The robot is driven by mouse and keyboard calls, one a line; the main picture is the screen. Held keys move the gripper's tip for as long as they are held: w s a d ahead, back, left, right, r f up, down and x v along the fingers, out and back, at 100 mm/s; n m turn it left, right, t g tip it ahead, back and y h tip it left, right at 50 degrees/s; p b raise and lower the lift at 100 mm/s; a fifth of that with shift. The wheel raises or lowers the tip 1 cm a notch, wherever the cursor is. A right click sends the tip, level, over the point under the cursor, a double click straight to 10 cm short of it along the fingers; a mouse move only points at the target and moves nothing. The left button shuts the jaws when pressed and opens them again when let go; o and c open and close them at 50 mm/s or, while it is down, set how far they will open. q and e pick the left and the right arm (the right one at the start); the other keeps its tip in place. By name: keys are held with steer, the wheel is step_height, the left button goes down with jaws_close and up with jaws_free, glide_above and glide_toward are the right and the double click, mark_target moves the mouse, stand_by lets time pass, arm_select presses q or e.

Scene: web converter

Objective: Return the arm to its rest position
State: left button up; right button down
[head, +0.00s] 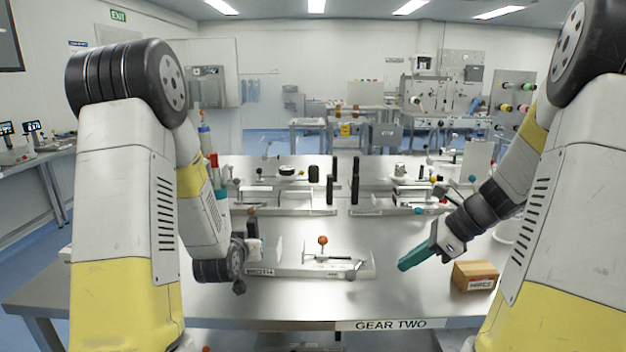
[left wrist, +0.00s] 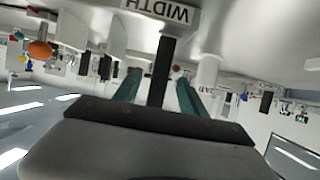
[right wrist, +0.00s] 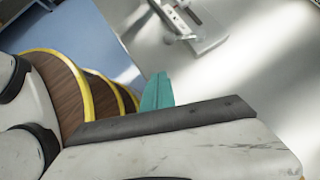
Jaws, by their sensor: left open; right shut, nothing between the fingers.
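My right gripper (head: 404,265) reaches in from the right over the steel table (head: 330,305), its teal fingers together and empty, pointing down-left. In the right wrist view the closed teal fingers (right wrist: 157,92) show with nothing between them. My left arm bends down at the left of the head view, its wrist low over the table's left part; its fingertips are hard to make out there. In the left wrist view my left gripper (left wrist: 158,88) has its teal fingers apart. A dark upright bar (left wrist: 162,65) appears in line with the gap; I cannot tell its depth.
A gauge fixture with an orange knob (head: 323,241) stands between the arms. A cardboard box (head: 475,276) sits right of my right gripper. More fixtures (head: 290,207) stand behind. The table's front middle is clear.

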arm_select(q)
steer(key=shift+s+r, duration=0.15)
steer(key=shift+s, duration=0.2)
